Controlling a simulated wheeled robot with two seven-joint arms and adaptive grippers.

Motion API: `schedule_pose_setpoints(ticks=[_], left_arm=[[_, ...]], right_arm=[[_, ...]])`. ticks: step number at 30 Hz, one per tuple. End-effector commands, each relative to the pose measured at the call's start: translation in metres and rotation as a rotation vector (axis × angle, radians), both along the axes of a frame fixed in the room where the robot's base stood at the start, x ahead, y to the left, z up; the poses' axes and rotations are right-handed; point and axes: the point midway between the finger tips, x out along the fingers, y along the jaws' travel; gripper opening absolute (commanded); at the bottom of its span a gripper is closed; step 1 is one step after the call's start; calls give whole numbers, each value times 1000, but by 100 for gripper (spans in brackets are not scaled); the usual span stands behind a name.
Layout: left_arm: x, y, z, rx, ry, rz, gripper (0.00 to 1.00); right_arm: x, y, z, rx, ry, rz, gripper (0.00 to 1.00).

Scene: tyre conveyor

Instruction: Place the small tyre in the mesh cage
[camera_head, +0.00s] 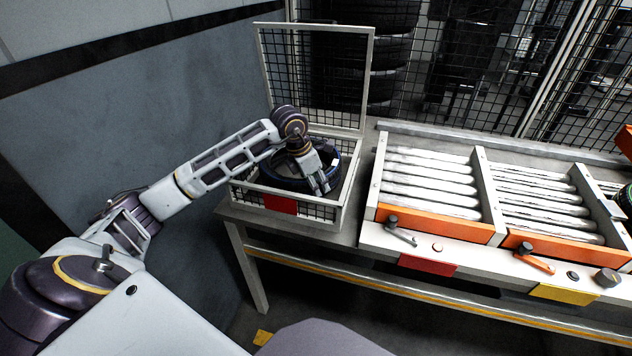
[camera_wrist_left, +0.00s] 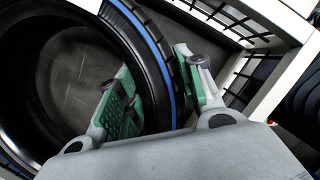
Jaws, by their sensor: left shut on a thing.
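The small tyre (camera_head: 276,183) is black with a blue stripe. It is inside the open mesh cage (camera_head: 318,226), a white-framed box whose mesh lid (camera_head: 365,80) stands raised at the back. My left gripper (camera_head: 322,183) reaches down into the cage and is shut on the tyre's right side. In the left wrist view, green-padded fingers (camera_wrist_left: 160,95) sit on both sides of the tyre wall (camera_wrist_left: 152,60), one inside the ring and one outside. Whether the tyre rests on the cage floor cannot be told. My right gripper is not in view.
The cage stands on the left end of a table (camera_head: 228,212), near a grey wall (camera_head: 130,120). To its right is a roller conveyor (camera_head: 430,180) with orange fronts and levers. Black tyres (camera_head: 365,50) are stacked behind the mesh fence.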

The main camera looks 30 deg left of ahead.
Motion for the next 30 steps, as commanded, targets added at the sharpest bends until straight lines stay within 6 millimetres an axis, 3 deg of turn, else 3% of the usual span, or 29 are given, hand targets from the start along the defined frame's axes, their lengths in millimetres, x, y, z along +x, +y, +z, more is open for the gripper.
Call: schedule_pose_setpoints(ticks=[10,23,24,28,30], left_arm=[[1,1,-27,1,-5,0,0],[1,0,-30,2,-6,-1,0],[0,0,-33,0,1,0,42],[0,0,-32,0,1,0,59],[0,0,-32,0,1,0,59]], right_arm=[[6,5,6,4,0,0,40],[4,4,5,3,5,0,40],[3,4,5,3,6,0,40],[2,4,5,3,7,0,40],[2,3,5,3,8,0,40]])
